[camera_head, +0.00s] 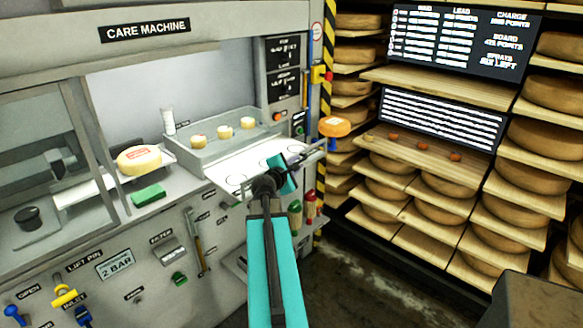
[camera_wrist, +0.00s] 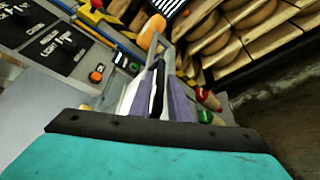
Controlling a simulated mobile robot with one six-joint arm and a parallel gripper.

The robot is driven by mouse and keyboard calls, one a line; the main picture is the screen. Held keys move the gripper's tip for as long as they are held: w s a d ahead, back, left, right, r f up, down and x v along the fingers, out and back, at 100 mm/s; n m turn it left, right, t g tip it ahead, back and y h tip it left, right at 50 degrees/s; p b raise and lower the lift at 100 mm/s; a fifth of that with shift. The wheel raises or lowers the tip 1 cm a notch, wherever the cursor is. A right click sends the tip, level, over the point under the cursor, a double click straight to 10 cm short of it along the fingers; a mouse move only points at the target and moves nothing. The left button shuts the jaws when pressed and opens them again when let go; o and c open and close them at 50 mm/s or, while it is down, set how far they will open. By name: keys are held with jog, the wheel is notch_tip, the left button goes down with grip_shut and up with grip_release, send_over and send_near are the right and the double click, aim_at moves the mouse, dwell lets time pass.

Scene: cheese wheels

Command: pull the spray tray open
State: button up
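The spray tray appears to be the grey tray (camera_head: 205,158) in the care machine's opening. It holds small pale cylinders at the back, and a white sheet with circle outlines lies at its front. My gripper (camera_head: 285,172), teal and dark, is at the tray's front right, over or against its edge and a thin grey bar (camera_head: 312,154). In the wrist view my gripper's purple-grey fingers (camera_wrist: 158,88) are close together with a dark strip between them. A grey frame (camera_wrist: 168,45) shows just beyond their tips. Whether they hold the bar is hidden.
An orange-topped object (camera_head: 334,126) stands right of the tray, near the striped post. A labelled cheese wheel (camera_head: 139,159) and a green block (camera_head: 148,195) lie on the left ledge. Cheese shelves (camera_head: 430,180) fill the right.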

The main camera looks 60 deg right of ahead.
jog(key=shift+a, duration=0.15)
jog(key=b+v, duration=0.3)
jog(key=v, duration=0.2)
jog(key=b, duration=0.8)
jog(key=shift+a+r+b, duration=0.15)
jog(key=shift+a+b, duration=0.1)
jog(key=shift+b, duration=0.15)
jog(key=a+b, duration=0.1)
jog(key=b, duration=0.4)
jog(key=shift+s+r, duration=0.1)
dwell(0.4)
jog(key=a+b, duration=0.1)
jog(key=b, duration=0.4)
jog(key=shift+s+a, duration=0.1)
jog(key=shift+a, duration=0.1)
jog(key=shift+v, duration=2.75)
jog(key=shift+r, duration=0.2)
jog(key=shift+s, duration=0.15)
